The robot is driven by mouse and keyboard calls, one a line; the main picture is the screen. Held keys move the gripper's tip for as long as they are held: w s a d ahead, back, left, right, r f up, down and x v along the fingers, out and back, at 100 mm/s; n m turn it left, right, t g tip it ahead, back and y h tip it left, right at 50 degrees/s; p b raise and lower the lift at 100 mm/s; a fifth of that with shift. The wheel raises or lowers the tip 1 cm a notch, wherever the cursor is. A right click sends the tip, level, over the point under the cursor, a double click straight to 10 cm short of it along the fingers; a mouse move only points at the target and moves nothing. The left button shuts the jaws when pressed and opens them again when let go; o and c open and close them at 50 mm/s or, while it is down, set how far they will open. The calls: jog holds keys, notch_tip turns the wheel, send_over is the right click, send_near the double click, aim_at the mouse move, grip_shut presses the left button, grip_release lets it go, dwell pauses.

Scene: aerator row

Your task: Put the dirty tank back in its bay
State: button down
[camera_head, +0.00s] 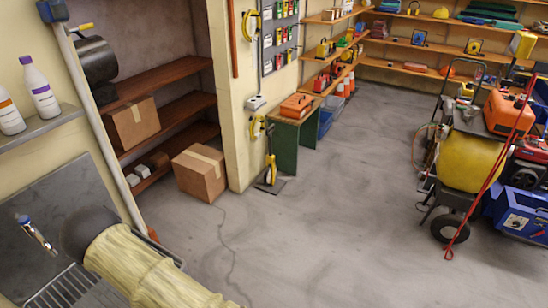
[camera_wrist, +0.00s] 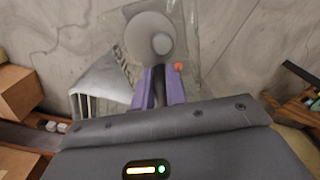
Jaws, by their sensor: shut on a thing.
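In the wrist view, my gripper (camera_wrist: 158,88) has two purple fingers closed together on a grey thing with a round top (camera_wrist: 152,32). A lighter disc shows on that top. A pale, see-through piece lies around and behind it, and I cannot tell whether they belong together. A small orange-red knob (camera_wrist: 179,66) is just right of the fingers. I cannot tell from its shape whether the held thing is the dirty tank. My gripper is not visible in the head view, where my sleeved arm fills the lower left. No bay can be made out.
A cardboard box (camera_head: 200,172) stands on the floor by the brown shelves (camera_head: 165,80). White bottles (camera_head: 40,90) stand on a ledge at left. A yellow-drum machine (camera_head: 468,160) and a blue machine (camera_head: 520,215) stand at right. The middle floor is clear.

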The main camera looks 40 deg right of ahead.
jog(key=d+f+m, duration=0.1)
jog(key=f+m, duration=0.1)
jog(key=m, duration=0.1)
jog(key=s+d+f+m, duration=0.1)
jog(key=d+f+m, duration=0.1)
jog(key=f+m, duration=0.1)
jog(key=d+f+m, duration=0.1)
jog(key=f+m, duration=0.2)
jog(key=shift+s+d+f+m, duration=0.15)
jog(key=shift+s+m, duration=0.1)
jog(key=shift+m, duration=0.15)
jog(key=shift+w, duration=0.1)
